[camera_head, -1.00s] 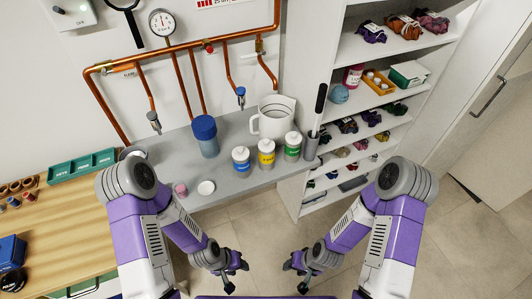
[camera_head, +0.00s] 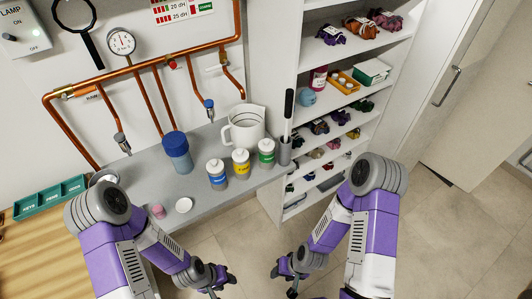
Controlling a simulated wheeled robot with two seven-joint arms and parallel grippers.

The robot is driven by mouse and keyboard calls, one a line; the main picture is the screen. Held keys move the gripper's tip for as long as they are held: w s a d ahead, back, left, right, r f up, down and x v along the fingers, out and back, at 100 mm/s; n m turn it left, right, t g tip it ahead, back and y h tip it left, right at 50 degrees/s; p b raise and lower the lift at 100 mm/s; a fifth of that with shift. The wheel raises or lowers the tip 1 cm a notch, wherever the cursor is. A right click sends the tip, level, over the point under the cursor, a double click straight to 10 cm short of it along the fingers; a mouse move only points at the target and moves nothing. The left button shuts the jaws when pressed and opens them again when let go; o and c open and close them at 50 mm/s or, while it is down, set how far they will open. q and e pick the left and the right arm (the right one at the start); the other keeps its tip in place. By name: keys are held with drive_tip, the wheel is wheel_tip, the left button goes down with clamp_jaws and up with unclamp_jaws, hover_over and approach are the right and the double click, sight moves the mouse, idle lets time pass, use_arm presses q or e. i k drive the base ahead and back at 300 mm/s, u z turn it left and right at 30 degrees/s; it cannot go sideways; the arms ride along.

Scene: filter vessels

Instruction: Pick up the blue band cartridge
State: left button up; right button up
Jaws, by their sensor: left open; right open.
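The blue band cartridge (camera_head: 217,175) stands upright on the grey counter (camera_head: 200,204), a pale bottle-like piece with a white top and a blue band. A yellow band cartridge (camera_head: 241,163) and a green band cartridge (camera_head: 266,153) stand to its right in a row. My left gripper (camera_head: 215,284) is open and empty, low in the picture in front of the counter. My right gripper (camera_head: 288,284) is open and empty, to the right of the left one. Both grippers are well apart from the cartridges.
A blue-lidded vessel (camera_head: 178,154) stands behind the blue band cartridge. A white jug (camera_head: 245,127) and a grey holder with a black-handled tool (camera_head: 286,145) stand further right. A white lid (camera_head: 183,205) and pink cup (camera_head: 158,211) lie at the front left. Copper pipes (camera_head: 146,68) run along the wall.

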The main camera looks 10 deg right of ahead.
sight(215, 168)
drive_tip(key=u, duration=0.8)
drive_tip(key=i, duration=0.35)
drive_tip(key=z, duration=0.1)
